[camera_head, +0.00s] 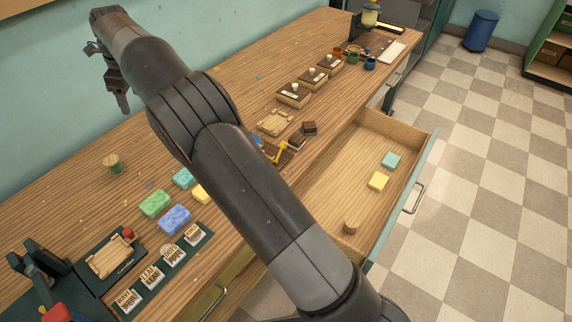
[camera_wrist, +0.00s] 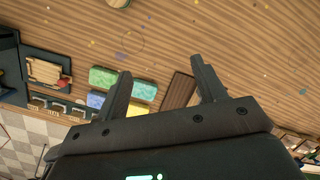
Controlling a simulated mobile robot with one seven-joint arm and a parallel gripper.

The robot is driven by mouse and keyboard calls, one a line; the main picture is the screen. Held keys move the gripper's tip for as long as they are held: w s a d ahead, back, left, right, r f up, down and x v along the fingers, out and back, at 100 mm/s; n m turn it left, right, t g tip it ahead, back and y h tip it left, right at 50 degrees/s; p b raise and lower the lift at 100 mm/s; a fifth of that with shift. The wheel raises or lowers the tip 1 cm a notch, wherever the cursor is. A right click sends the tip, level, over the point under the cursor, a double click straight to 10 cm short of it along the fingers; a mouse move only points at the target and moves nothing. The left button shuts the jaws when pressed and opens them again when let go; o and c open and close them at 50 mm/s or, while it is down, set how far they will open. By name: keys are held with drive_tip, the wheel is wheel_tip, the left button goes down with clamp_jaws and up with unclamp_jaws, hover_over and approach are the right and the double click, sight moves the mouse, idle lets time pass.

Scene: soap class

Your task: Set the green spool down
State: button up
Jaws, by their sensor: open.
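A small spool with a wooden top and a green side (camera_head: 113,162) stands upright on the wooden bench, near its wall side. In the wrist view a round wooden top, seemingly the same spool (camera_wrist: 119,3), is cut off by the upper edge. My gripper (camera_head: 122,102) is raised above the bench, up and slightly right of the spool in the head view. Its two fingers are apart in the wrist view (camera_wrist: 160,67), with nothing between them. The gripper and spool are not touching.
Soap bars in green (camera_head: 155,202), blue (camera_head: 174,219), teal and yellow lie nearby. Labelled stamps (camera_head: 150,276) and a board (camera_head: 115,258) are at the lower left. Bench around the spool is mostly clear.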

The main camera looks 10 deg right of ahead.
drive_tip(key=s+d+r+n+t, duration=0.1)
drive_tip(key=s+d+r+n, duration=0.1)
drive_tip(key=d+r, duration=0.5)
drive_tip(key=s+d+r+n, duration=0.15)
drive_tip(key=d+r, duration=0.25)
drive_tip(key=d, duration=0.8)
drive_tip(key=s+d+r+n+t, duration=0.1)
drive_tip(key=s+d+r+n, duration=0.1)
drive_tip(key=s+d+n, duration=0.4)
drive_tip(key=s+d+r+n+t, duration=0.1)
drive_tip(key=s+d+r, duration=0.1)
drive_tip(key=s+d, duration=0.65)
drive_tip(key=s+d+f+n, duration=0.3)
drive_tip(key=s+d, duration=0.1)
drive_tip(key=s, duration=0.3)
drive_tip(key=s+d+f+n+t+h, duration=0.1)
drive_tip(key=s+d+f+n, duration=0.2)
drive_tip(key=s, duration=0.3)
drive_tip(key=s+d+f+n+h, duration=0.1)
drive_tip(key=s+d+f+n, duration=0.2)
drive_tip(key=s, duration=0.4)
drive_tip(key=shift+s+d+f, duration=0.3)
drive_tip(key=shift+d+f, duration=0.3)
drive_tip(key=shift+d, duration=0.3)
drive_tip(key=shift+o, duration=0.5)
drive_tip(key=shift+n, duration=0.25)
